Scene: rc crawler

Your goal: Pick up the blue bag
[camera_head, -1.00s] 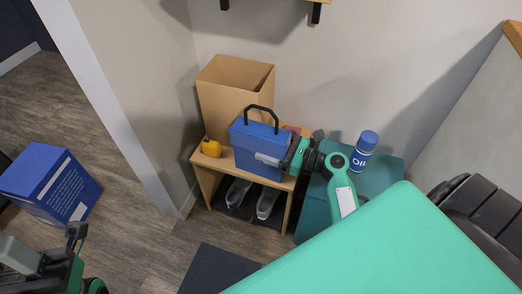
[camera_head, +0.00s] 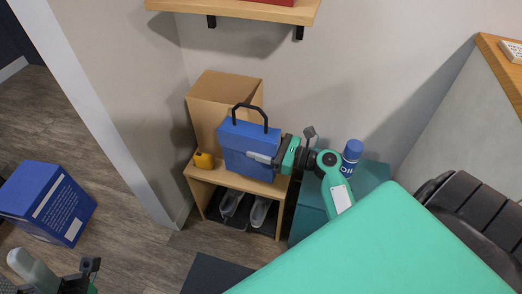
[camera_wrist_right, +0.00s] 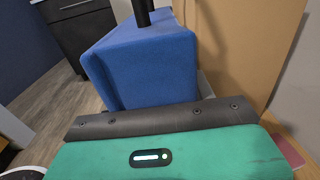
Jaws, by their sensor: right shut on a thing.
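The blue bag (camera_head: 249,142), with a black handle on top, is at the small wooden shelf in the head view. My right gripper (camera_head: 268,157) is shut on its right side, with a grey finger across its front face. In the right wrist view the bag (camera_wrist_right: 145,65) fills the space just beyond my gripper (camera_wrist_right: 150,118), and the fingertips are hidden. I cannot tell whether the bag's underside touches the shelf top. My left gripper (camera_head: 60,275) is at the bottom left of the head view, partly cut off, away from the bag.
The wooden shelf (camera_head: 208,178) holds a cardboard box (camera_head: 222,100), a yellow item (camera_head: 203,160) and shoes below. A teal cabinet (camera_head: 310,210) with a blue oil can (camera_head: 351,155) stands to the right. A blue box (camera_head: 45,203) is on the floor at left. A wall shelf (camera_head: 240,10) is above.

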